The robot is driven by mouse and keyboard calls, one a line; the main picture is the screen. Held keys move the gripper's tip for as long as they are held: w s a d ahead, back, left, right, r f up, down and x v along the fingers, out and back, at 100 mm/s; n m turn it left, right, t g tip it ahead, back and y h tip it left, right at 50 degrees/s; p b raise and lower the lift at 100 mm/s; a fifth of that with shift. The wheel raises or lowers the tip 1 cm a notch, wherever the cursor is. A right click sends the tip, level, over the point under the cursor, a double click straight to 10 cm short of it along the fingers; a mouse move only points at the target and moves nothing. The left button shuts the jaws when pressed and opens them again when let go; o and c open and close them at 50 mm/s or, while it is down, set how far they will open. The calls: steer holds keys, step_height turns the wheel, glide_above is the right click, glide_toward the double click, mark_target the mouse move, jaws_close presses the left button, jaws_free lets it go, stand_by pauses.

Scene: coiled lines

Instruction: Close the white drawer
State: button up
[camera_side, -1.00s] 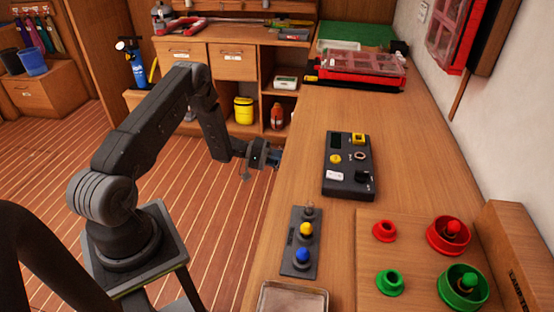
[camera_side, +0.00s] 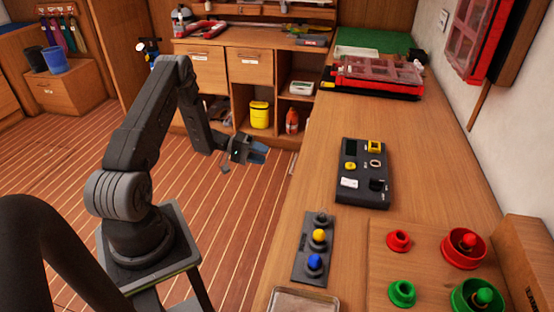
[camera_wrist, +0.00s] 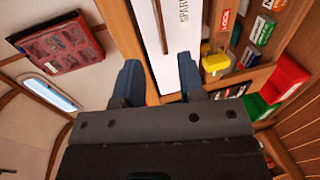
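A white panel with a long dark handle and lettering, which looks like the white drawer's front (camera_wrist: 182,40), stands beyond my fingers in the wrist view. How far it is pulled out I cannot tell. In the side view I cannot make out the white drawer. My gripper (camera_side: 258,152) hangs over the floor, to the left of the workbench edge and apart from it. In the wrist view my gripper (camera_wrist: 160,83) shows two blue fingers spread apart with nothing between them.
The workbench (camera_side: 328,130) carries a black control box (camera_side: 363,172), a button strip (camera_side: 316,246) and red and green knobs. Wooden cabinets (camera_side: 250,66) stand behind. In the wrist view, red and green bins (camera_wrist: 285,75) sit right of the panel. Floor around my gripper is clear.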

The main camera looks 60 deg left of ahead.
steer(key=shift+v, duration=1.3)
steer(key=d+r+m+g+y, duration=0.2)
steer(key=d+r+m+g, duration=0.55)
steer(key=d+r, duration=1.15)
steer(key=s+d+r+t+y, duration=0.1)
steer(key=s+d+r+y, duration=0.3)
steer(key=s, duration=0.5)
steer(key=s+d+r+m+t+y, duration=0.1)
steer(key=s+d+r+y, duration=0.4)
steer(key=s+d+r, duration=0.1)
steer(key=s+d, duration=0.1)
steer(key=s, duration=0.1)
steer(key=shift+s+r, duration=0.3)
steer(key=shift+s, duration=0.1)
steer(key=shift+m, duration=0.25)
